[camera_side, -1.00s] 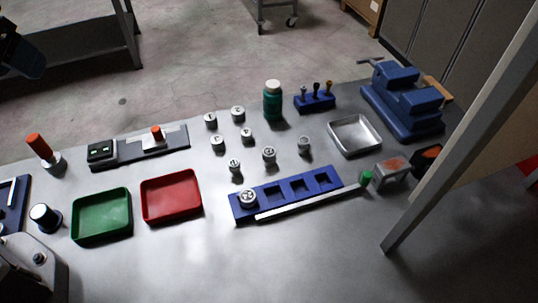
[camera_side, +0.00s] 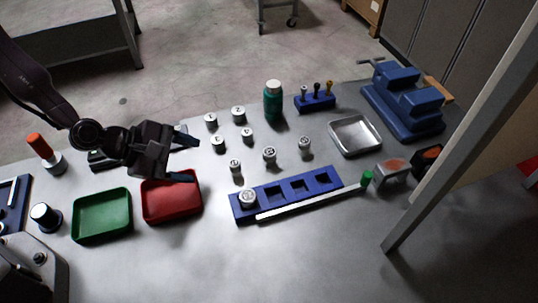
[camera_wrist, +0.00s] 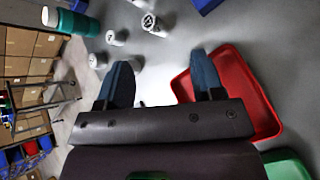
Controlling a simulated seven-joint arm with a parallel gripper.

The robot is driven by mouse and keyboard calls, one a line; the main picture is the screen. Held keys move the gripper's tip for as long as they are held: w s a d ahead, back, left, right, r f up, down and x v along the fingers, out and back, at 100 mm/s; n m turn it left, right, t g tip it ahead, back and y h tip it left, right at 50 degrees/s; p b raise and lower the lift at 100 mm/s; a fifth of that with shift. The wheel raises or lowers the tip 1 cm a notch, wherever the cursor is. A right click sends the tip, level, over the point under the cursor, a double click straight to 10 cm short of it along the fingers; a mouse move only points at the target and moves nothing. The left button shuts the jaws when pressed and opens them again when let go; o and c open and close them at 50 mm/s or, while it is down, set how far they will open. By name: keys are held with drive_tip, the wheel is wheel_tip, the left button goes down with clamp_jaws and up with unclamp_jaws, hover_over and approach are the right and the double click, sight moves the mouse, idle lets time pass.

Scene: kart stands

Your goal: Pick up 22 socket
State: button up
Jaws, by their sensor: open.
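Several silvery-white sockets with dark marks on top stand on the grey table, among them a larger one (camera_side: 269,154), a small one (camera_side: 235,167) and one farther right (camera_side: 304,145). The marks are too small to read surely, so I cannot tell which is the 22 socket. Another socket (camera_side: 247,197) sits in the left pocket of the blue rack (camera_side: 322,191). My gripper (camera_side: 192,158) is open and empty, above the table near the red tray, left of the sockets. In the wrist view sockets (camera_wrist: 154,24) show beyond the open fingers (camera_wrist: 160,75).
The red tray (camera_side: 148,212) is below my gripper, with a green tray (camera_side: 77,233) to its left. A green bottle (camera_side: 273,102), a metal tray (camera_side: 333,130) and a blue vise (camera_side: 400,105) stand farther back. A white bar lies along the rack's front. The front table is clear.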

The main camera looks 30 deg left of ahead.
sight(265, 153)
drive_tip(key=n, duration=0.1)
drive_tip(key=d+n+t, duration=0.1)
drive_tip(key=n, duration=0.1)
drive_tip(key=w+d+n+t, duration=0.1)
drive_tip(key=shift+w+n+h, duration=0.1)
drive_tip(key=shift+n+h, duration=0.2)
drive_tip(key=shift+n, duration=0.1)
drive_tip(key=n, duration=0.1)
drive_tip(key=w+n+t, duration=0.1)
drive_tip(key=n, duration=0.1)
drive_tip(key=shift+w+d+r, duration=0.1)
drive_tip(key=shift+w+d, duration=0.05)
drive_tip(key=shift+d, duration=0.05)
drive_tip(key=x, duration=1.2)
drive_tip(key=shift+w+d, duration=0.25)
drive_tip(key=shift+d, duration=0.05)
